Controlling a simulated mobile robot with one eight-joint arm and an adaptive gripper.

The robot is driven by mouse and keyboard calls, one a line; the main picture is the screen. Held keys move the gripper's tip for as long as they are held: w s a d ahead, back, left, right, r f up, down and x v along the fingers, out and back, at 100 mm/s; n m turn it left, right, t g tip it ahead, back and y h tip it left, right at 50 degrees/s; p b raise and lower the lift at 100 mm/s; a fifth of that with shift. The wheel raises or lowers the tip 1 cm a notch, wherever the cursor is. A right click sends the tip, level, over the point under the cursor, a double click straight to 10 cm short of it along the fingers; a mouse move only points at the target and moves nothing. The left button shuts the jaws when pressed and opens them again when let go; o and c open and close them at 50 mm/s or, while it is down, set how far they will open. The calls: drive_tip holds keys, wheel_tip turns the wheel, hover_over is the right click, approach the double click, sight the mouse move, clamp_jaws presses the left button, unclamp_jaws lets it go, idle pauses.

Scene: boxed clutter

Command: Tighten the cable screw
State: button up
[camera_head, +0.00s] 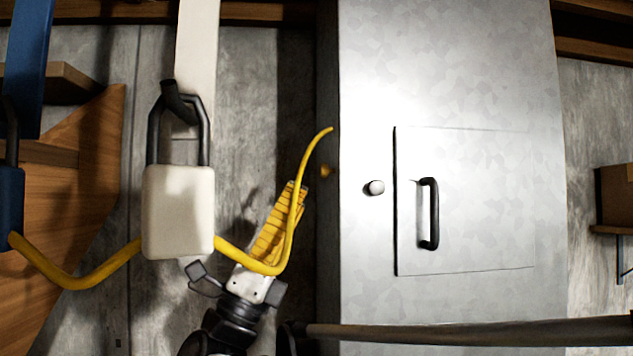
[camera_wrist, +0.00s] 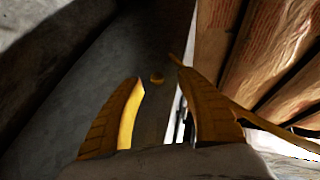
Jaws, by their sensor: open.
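A small brass-yellow screw (camera_head: 325,171) sticks out of the shaded left side of the metal cabinet. In the wrist view the screw (camera_wrist: 156,78) shows between and beyond my fingertips. My gripper (camera_head: 297,186) has yellow ribbed fingers, points up and right, and is just left of the screw. In the wrist view my gripper (camera_wrist: 161,74) is open, with a gap between the fingers and nothing held. A yellow cable (camera_head: 293,215) runs from the white padlock, passes in front of my gripper and curves up to a free end above the screw.
The grey cabinet (camera_head: 455,80) has a panel with a black handle (camera_head: 432,213) and a pale round knob (camera_head: 376,187). A white padlock (camera_head: 178,212) hangs left of my gripper, and a blue padlock (camera_head: 10,210) at the far left. A horizontal bar (camera_head: 470,334) crosses the lower right.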

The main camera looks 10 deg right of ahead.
sight(321, 171)
drive_tip(key=s+f+n+t+y, duration=0.25)
drive_tip(key=n+t+y, duration=0.35)
drive_tip(key=n+y, duration=0.3)
drive_tip(key=x, duration=0.3)
drive_tip(key=p+x, duration=0.1)
drive_tip(key=x, duration=0.3)
drive_tip(key=p+x, duration=0.1)
drive_tip(key=x, duration=0.2)
drive_tip(key=shift+s+d+r, duration=0.1)
drive_tip(key=shift+d+r, duration=0.2)
drive_tip(key=shift+d, duration=0.1)
clamp_jaws()
